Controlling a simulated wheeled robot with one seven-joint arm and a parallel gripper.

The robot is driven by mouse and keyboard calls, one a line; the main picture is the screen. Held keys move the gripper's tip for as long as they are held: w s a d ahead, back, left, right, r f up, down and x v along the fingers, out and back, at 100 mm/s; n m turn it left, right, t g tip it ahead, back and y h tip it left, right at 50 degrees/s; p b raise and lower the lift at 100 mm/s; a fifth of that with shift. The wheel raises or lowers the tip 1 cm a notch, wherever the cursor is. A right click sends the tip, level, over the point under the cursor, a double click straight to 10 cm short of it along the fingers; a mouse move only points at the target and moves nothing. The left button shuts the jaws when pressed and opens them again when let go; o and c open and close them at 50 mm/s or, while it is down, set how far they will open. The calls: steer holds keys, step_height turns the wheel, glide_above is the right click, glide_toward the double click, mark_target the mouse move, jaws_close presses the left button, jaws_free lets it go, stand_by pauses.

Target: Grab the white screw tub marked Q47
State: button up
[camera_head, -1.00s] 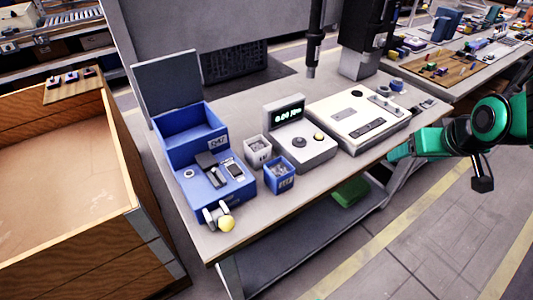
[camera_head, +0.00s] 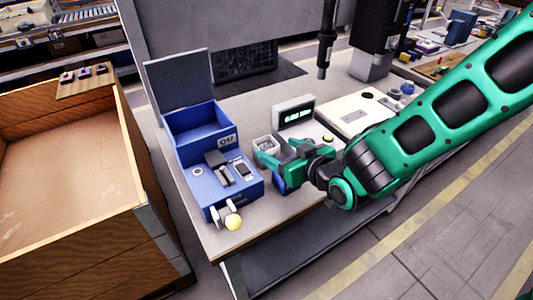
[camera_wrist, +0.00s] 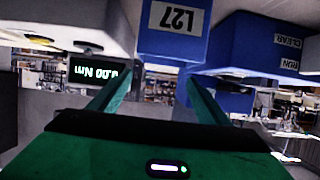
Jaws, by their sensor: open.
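The white screw tub (camera_head: 265,144) stands on the bench beside the screwdriver balancer, partly behind my gripper. Its mark is too small to read. In front of it a blue tub (camera_head: 280,186) is partly covered by my gripper. The wrist view is upside down and shows the blue tub (camera_wrist: 172,42) marked L27 straight ahead of the fingers. The white tub cannot be made out there. My gripper (camera_head: 276,153) is open, with its fingers around or just above the tubs; I cannot tell which. In the wrist view the gap between the fingers (camera_wrist: 158,80) is empty.
A blue stand (camera_head: 205,150) with a bin label that looks like Q47 is left of the tubs. A torque display (camera_head: 294,116) stands behind, right of the white tub. A large wooden crate (camera_head: 140,190) is at left. A dark driver (camera_head: 326,50) hangs overhead.

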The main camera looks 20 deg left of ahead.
mark_target(262, 141)
steer(key=shift+x, duration=3.95)
steer(key=shift+f, duration=0.1)
steer(key=c, duration=1.3)
